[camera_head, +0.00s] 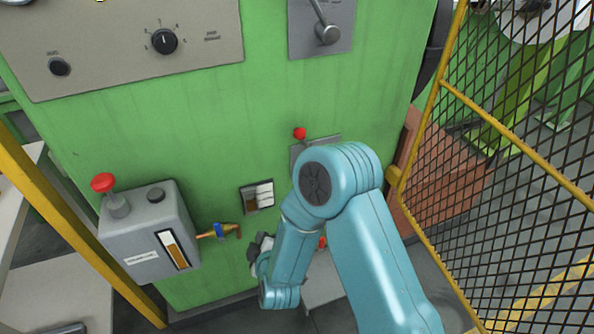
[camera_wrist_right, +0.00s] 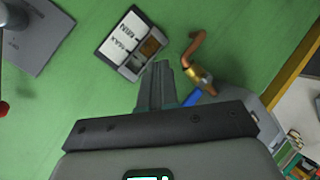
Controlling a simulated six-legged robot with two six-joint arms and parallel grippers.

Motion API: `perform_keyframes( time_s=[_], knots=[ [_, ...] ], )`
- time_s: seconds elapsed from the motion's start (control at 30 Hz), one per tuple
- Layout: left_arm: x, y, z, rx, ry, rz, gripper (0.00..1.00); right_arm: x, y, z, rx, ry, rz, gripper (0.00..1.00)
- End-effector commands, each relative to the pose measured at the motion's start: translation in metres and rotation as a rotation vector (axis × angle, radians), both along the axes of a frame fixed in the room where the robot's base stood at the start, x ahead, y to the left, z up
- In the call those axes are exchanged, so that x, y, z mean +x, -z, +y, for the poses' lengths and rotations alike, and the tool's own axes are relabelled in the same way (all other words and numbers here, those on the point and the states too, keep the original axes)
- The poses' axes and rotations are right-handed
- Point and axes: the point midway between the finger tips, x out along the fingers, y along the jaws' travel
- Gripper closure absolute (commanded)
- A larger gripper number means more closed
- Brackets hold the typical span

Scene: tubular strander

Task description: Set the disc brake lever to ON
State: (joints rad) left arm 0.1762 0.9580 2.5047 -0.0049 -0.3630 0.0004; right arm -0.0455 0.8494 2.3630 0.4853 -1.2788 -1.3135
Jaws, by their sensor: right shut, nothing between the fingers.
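A lever with a red ball knob (camera_head: 300,133) stands out from a grey plate (camera_head: 325,141) on the green cabinet, and my right arm hides most of that plate. The red knob also shows at the left edge of the right wrist view (camera_wrist_right: 3,108), beside its grey plate (camera_wrist_right: 32,35). My left gripper is out of view.
A grey box (camera_head: 150,235) with a red button stands left, its copper pipe and blue valve (camera_head: 219,231) close to my right gripper. A grey lever (camera_head: 326,33) and a knob panel (camera_head: 120,45) are above. A yellow mesh fence (camera_head: 510,150) borders the right.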

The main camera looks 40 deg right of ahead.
Motion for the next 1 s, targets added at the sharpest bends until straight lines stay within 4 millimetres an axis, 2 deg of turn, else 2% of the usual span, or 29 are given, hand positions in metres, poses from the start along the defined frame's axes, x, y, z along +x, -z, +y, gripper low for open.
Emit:
perform_keyframes(
  time_s=[0.03, 0.1, 0.2, 0.33, 0.5, 0.77, 0.87, 1.0],
  knots=[
    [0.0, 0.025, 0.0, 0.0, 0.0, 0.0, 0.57, 0.012, -0.008, -0.01, -0.191, 0.007, -0.074, 1.0],
    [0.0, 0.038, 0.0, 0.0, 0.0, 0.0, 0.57, 0.019, -0.039, -0.025, -0.471, 0.05, -0.133, 1.0],
    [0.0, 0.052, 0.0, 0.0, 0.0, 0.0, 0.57, 0.016, -0.078, -0.038, -0.798, 0.142, -0.148, 1.0],
    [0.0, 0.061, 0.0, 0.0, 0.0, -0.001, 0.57, 0.004, -0.11, -0.045, -1.06, 0.25, -0.11, 1.0],
    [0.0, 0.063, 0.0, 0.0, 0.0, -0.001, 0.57, -0.003, -0.126, -0.047, -1.172, 0.303, -0.076, 1.0],
    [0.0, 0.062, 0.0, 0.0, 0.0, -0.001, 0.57, -0.002, -0.126, -0.048, -1.173, 0.302, -0.074, 1.0],
    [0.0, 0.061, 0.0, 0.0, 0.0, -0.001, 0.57, 0.0, -0.127, -0.051, -1.171, 0.302, -0.074, 1.0],
    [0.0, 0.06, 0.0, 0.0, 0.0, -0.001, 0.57, 0.013, -0.132, -0.065, -1.171, 0.306, -0.074, 1.0]
  ],
)
